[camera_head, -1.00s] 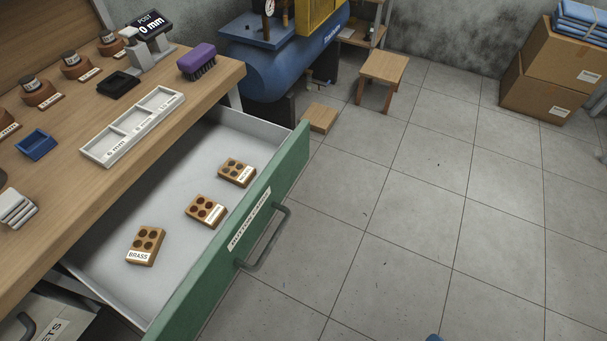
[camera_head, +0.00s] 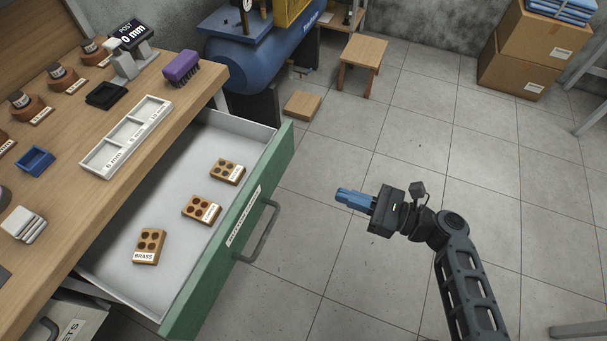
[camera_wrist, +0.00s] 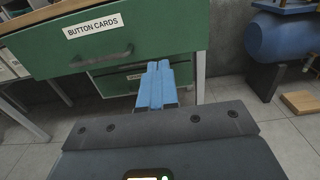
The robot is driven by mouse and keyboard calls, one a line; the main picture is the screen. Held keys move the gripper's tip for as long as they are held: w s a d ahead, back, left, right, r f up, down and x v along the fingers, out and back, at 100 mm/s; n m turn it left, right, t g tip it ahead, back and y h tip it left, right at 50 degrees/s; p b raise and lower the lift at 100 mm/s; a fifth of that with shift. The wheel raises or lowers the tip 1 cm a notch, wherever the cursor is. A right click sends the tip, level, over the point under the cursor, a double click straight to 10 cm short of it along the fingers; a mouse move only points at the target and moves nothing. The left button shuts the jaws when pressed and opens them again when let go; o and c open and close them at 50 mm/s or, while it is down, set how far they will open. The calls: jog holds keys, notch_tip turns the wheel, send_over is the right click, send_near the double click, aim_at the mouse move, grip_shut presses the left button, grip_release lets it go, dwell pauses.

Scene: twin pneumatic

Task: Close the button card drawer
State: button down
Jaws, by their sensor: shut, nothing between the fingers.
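The green-fronted button card drawer (camera_head: 240,215) is pulled well out from under the workbench. Its front, with a "BUTTON CARDS" label and a grey bar handle (camera_head: 259,232), also shows in the wrist view (camera_wrist: 150,42). Inside it lie three wooden cards with round buttons: one labelled BRASS (camera_head: 149,245), a middle one (camera_head: 201,209) and a far one (camera_head: 227,172). My gripper (camera_head: 345,197) is shut and empty, its blue fingers pointing left toward the drawer front. It is apart from the drawer, in front of it and to the right of the handle.
The wooden workbench (camera_head: 60,197) holds a white three-part tray (camera_head: 127,137), a purple brush (camera_head: 181,67) and a blue tray (camera_head: 35,161). A blue compressor tank (camera_head: 262,60), a stool (camera_head: 362,53) and cardboard boxes (camera_head: 513,72) stand at the back. The tiled floor to the right is mostly clear.

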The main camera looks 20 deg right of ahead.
aim_at(209, 157)
jog(key=p+x, duration=0.1)
jog(key=x, duration=1.3)
jog(key=b+x, duration=0.9)
jog(key=x, duration=1.1)
jog(key=shift+w+a+f, duration=0.1)
jog(key=shift+w+a, duration=0.2)
jog(key=shift+w+a+b, duration=0.35)
jog(key=shift+a+b, duration=0.1)
jog(key=shift+w+a+r, duration=0.1)
jog(key=shift+a+r, duration=0.1)
jog(key=shift+r, duration=0.15)
